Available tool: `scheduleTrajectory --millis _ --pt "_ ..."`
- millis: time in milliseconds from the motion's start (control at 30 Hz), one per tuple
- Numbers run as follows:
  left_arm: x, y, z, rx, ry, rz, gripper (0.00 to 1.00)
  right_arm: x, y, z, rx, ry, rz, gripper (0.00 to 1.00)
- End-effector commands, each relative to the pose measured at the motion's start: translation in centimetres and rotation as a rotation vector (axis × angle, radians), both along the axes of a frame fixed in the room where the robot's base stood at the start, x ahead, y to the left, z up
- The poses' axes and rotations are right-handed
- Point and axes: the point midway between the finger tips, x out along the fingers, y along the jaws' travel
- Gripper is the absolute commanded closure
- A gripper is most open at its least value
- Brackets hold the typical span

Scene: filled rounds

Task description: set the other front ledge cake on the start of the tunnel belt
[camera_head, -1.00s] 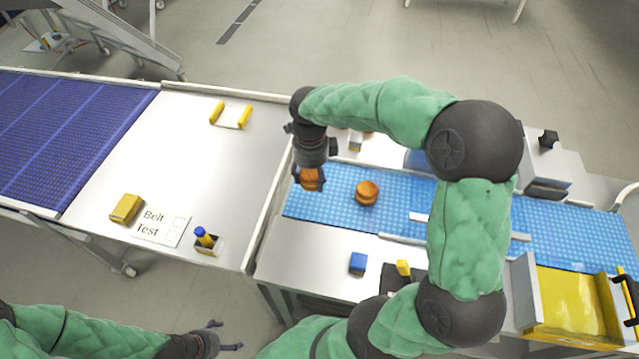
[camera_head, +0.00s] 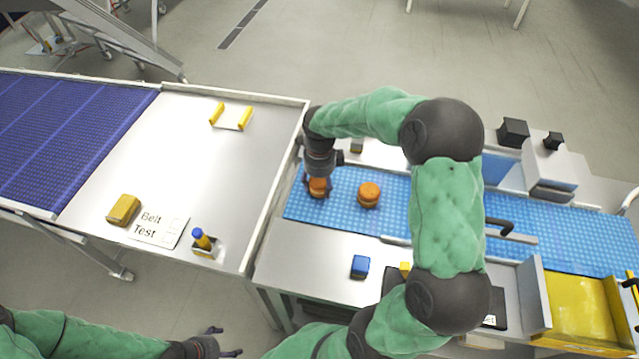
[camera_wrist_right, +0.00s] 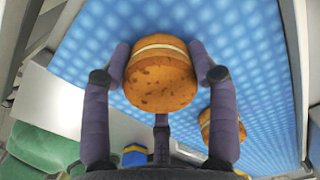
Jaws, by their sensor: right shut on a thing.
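My right gripper (camera_head: 318,186) is shut on a round, golden-brown filled cake (camera_wrist_right: 160,82) with a pale filling line. It holds the cake over the left end of the blue tunnel belt (camera_head: 341,207); I cannot tell whether the cake touches the belt. In the wrist view its fingers press on both sides of the cake. A second cake (camera_head: 369,194) sits on the belt just to the right, and it also shows in the wrist view (camera_wrist_right: 204,126). My left gripper (camera_head: 222,343) is low at the bottom left, far from the cakes, with its fingers apart and empty.
The left table holds a yellow block (camera_head: 123,209), a "Belt Test" card (camera_head: 158,228) and a holder with a blue-capped item (camera_head: 202,241). A yellow tray (camera_head: 578,305) stands at the right.

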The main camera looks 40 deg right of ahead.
Motion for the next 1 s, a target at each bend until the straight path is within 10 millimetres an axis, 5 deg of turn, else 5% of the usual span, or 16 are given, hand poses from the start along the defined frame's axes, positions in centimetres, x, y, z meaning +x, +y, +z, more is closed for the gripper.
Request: scheduleTrajectory --millis 200,233,300,733,1000 --pt "0.0 0.0 -0.4 0.000 0.000 0.000 0.17 0.0 0.0 -0.4 0.000 0.000 0.000 0.55" --pt "0.0 0.0 -0.3 0.000 0.000 0.000 0.17 0.0 0.0 -0.3 0.000 0.000 0.000 0.32" --pt "0.0 0.0 -0.3 0.000 0.000 0.000 0.17 0.0 0.0 -0.3 0.001 0.000 0.000 0.17" --pt "0.0 0.0 0.1 0.000 0.000 0.000 0.17 0.0 0.0 0.1 0.000 0.000 -0.001 0.17" --pt "0.0 0.0 1.2 0.000 0.000 0.000 0.17 0.1 0.0 4.6 -0.001 -0.004 -0.001 0.17"
